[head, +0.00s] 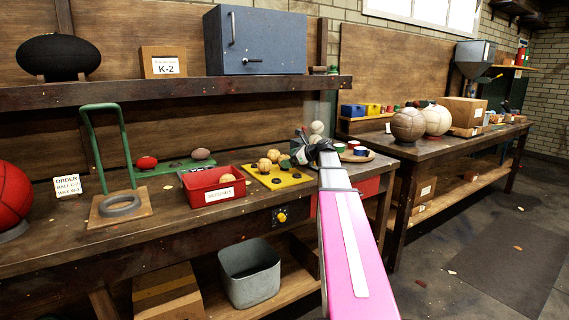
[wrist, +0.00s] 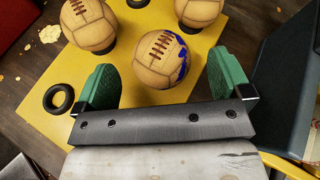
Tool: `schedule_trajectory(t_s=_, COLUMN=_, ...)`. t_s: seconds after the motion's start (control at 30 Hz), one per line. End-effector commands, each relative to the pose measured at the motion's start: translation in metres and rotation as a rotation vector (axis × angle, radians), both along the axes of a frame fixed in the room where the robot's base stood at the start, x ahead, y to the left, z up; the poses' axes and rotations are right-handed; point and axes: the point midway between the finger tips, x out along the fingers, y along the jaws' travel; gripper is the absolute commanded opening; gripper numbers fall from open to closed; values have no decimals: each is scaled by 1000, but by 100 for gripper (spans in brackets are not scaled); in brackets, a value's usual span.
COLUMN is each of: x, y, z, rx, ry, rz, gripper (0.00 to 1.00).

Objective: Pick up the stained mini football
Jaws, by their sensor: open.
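The stained mini football (wrist: 157,59) is a tan, laced leather ball with a blue stain on its right side. It sits on the yellow board (wrist: 135,110), which also shows in the head view (head: 290,181). My gripper (wrist: 166,82) is open, its two green fingers apart on either side of the ball's near part. Two similar tan balls without visible stains stand farther off, one at the upper left (wrist: 88,24) and one at the upper right (wrist: 199,10). In the head view my gripper (head: 296,155) reaches over the board's right end and hides part of it.
A black ring (wrist: 58,98) lies on the board left of my gripper. A dark blue-grey box (wrist: 285,75) stands close on the right. A red bin (head: 213,188) stands left of the board on the bench. A shelf (head: 170,90) runs above the bench.

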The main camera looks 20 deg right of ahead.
Motion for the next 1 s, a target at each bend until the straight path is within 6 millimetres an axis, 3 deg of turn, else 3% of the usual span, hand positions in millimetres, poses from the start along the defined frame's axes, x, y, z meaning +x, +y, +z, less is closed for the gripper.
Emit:
schedule_trajectory(t_s=0.2, x=21, y=20, z=-14, rx=0, ry=1, rz=2, gripper=96)
schedule_trajectory(t_s=0.47, x=24, y=24, z=-16, rx=0, ry=0, rz=-1, gripper=96)
schedule_trajectory(t_s=0.5, x=24, y=24, z=-16, rx=0, ry=0, rz=-1, gripper=93)
schedule_trajectory(t_s=0.67, x=24, y=24, z=-16, rx=0, ry=0, rz=-1, gripper=42)
schedule_trajectory(t_s=1.0, x=24, y=24, z=-14, rx=0, ry=0, rz=0, gripper=42)
